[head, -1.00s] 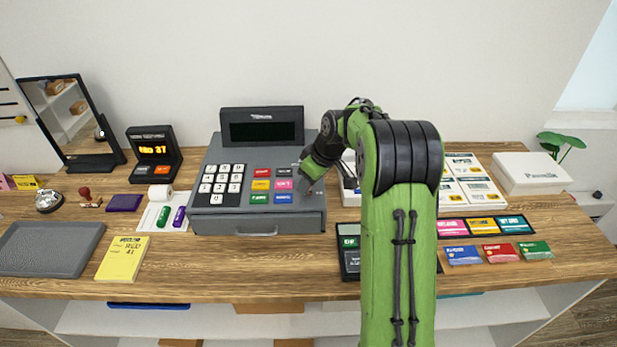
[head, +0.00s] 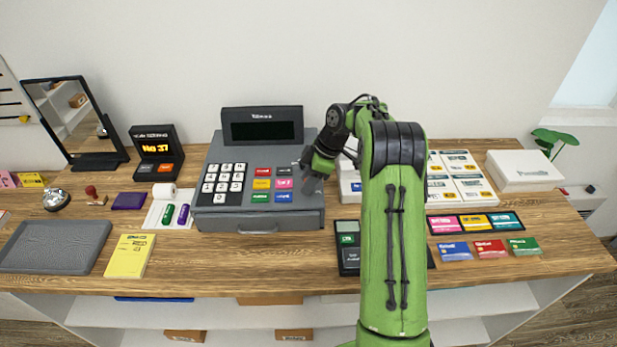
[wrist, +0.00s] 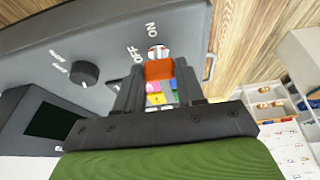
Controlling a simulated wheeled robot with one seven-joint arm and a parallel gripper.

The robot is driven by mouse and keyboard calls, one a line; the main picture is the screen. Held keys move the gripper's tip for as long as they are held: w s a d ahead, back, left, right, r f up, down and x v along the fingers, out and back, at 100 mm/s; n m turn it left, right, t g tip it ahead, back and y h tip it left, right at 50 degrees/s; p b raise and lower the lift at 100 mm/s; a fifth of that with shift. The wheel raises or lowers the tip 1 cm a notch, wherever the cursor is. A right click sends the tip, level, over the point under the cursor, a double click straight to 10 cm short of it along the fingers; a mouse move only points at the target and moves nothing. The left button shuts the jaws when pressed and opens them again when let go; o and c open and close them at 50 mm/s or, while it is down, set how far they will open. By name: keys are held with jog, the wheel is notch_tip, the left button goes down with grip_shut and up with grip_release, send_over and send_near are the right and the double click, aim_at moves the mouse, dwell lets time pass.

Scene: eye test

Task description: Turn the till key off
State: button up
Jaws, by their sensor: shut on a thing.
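The grey till (head: 215,222) stands at the centre-left of the counter, with a keypad, coloured keys and a dark display on top. In the head view my gripper (head: 309,184) is at the till's right side, and it hides the till key there. In the wrist view the till key (wrist: 158,69) has an orange head and sits at a round lock (wrist: 158,50) beside the printed words OFF and ON. My gripper (wrist: 163,80) is shut on the orange head, one dark finger on each side. I cannot tell exactly which word the key points to.
A dark knob (wrist: 85,73) is on the till's panel near the lock. A card terminal (head: 348,255) stands right of the till, partly behind my arm.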

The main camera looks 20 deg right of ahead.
dwell(0.4)
jog(key=o, duration=1)
jog(key=shift+o, duration=0.2)
jog(key=shift+r, duration=0.1)
jog(key=p+v, duration=0.4)
jog(key=v, duration=1.1)
jog(key=shift+d+r+p, duration=0.25)
jog(key=shift+p, duration=0.05)
